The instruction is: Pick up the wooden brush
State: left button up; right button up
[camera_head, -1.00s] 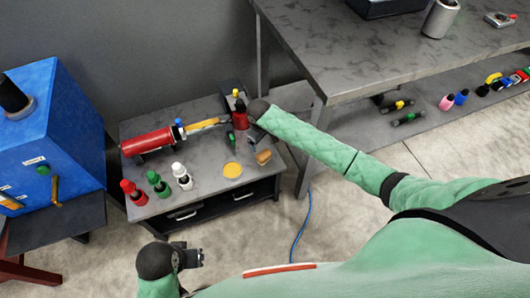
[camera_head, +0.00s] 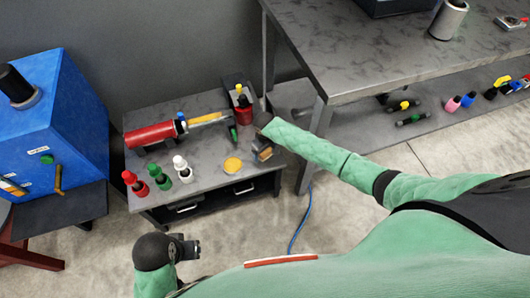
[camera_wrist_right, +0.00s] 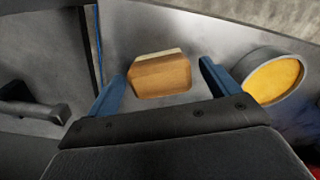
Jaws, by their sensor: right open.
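The wooden brush (camera_head: 265,155) lies near the right front corner of the small grey table (camera_head: 205,178). In the right wrist view the brush (camera_wrist_right: 160,77) is a brown wooden block with a pale strip along its far edge. My right gripper (camera_head: 261,144) is just above the brush in the head view, partly covering it. In the wrist view its blue fingers (camera_wrist_right: 163,72) are open, one on each side of the brush, with gaps to both sides. My left gripper (camera_head: 190,247) is low in front of the table, away from the brush; its opening is unclear.
A round tin with yellow content (camera_head: 233,165) stands close beside the brush; the tin also shows in the wrist view (camera_wrist_right: 272,79). Red, green and white bottles (camera_head: 158,177), a red cylindrical tool (camera_head: 150,134) and a red container (camera_head: 243,112) share the table. A taller workbench (camera_head: 390,65) stands right.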

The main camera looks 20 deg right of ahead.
jog(key=shift+f, duration=0.55)
jog(key=c, duration=1.2)
jog(key=shift+r, duration=0.1)
